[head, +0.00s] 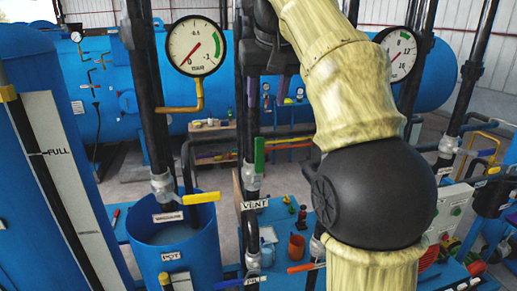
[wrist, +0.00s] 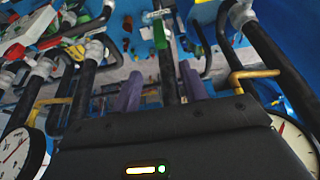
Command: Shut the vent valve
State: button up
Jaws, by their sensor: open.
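The vent valve's green lever (head: 259,156) points up along a dark vertical pipe in the head view, above a white VENT label (head: 255,204). The lever (wrist: 166,68) also shows in the wrist view, in line with the gap between my fingers. My gripper (head: 266,95) has two purple fingers, open and empty, above the lever in the head view. In the wrist view my gripper's fingers (wrist: 160,85) appear spread on either side of the pipe. I cannot tell how far the fingertips are from the lever.
A yellow lever (head: 203,197) sticks out from the pipe over the blue pot (head: 172,235) on the left. A gauge (head: 195,46) stands left of my gripper and another (head: 401,54) stands right of my arm. An orange lever (head: 305,267) is low in front.

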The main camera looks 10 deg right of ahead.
aim_at(259, 148)
jog(key=x, duration=1.6)
jog(key=shift+a+f, duration=0.1)
grip_shut()
